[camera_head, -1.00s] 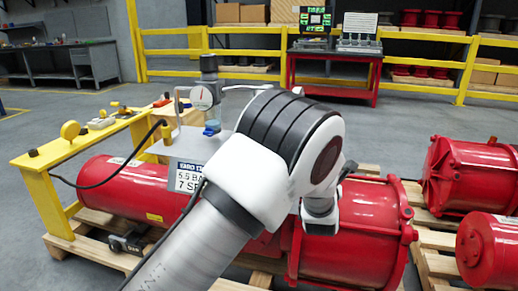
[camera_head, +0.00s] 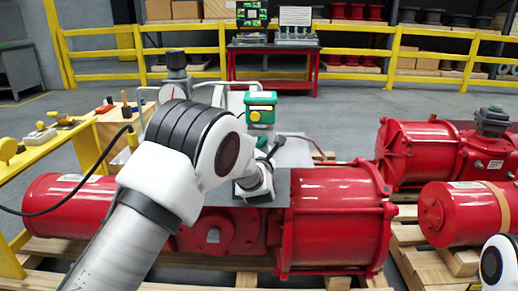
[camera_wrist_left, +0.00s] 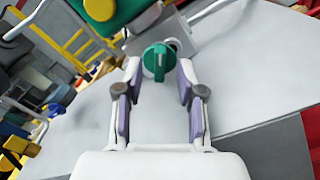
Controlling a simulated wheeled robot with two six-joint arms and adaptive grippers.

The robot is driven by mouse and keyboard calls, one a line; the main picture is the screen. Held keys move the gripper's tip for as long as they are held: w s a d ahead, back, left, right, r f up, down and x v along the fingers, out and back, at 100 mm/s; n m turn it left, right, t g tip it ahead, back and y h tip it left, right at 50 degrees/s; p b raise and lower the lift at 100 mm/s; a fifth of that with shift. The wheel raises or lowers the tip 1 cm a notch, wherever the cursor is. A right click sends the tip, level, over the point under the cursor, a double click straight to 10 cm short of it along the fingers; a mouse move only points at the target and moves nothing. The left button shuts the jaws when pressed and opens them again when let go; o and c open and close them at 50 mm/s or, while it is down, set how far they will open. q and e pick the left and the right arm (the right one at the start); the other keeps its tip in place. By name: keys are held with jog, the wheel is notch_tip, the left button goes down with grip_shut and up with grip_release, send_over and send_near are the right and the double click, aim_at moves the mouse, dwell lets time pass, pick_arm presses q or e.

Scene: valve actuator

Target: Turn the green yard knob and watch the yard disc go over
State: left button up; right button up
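The green knob (camera_wrist_left: 155,62) shows in the left wrist view, on the side of a grey box and above a pale plate. My left gripper (camera_wrist_left: 158,75) is open. Its two fingertips stand on either side of the knob, with a gap at each side; contact is not visible. A green housing with a round yellow disc (camera_wrist_left: 100,9) is at the top left of that view. The housing (camera_head: 261,107) also shows in the head view, just beyond my left gripper (camera_head: 270,152), which my wrist partly hides. My right gripper is out of view.
A large red actuator (camera_head: 335,220) lies on wooden pallets below my left arm. A yellow bench (camera_head: 40,150) is at the left. More red actuators (camera_head: 420,150) are at the right.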

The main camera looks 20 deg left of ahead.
pick_arm(q)
jog(key=shift+x, duration=0.8)
jog(key=shift+r, duration=0.1)
grip_shut()
jog(key=shift+m, duration=0.3)
jog(key=m+p, duration=0.2)
jog(key=m, duration=0.3)
jog(key=shift+d, duration=0.1)
jog(key=m, duration=0.1)
jog(key=m+p, duration=0.1)
jog(key=m, duration=0.1)
jog(key=m+p, duration=0.1)
jog(key=m, duration=0.1)
jog(key=shift+f, duration=0.3)
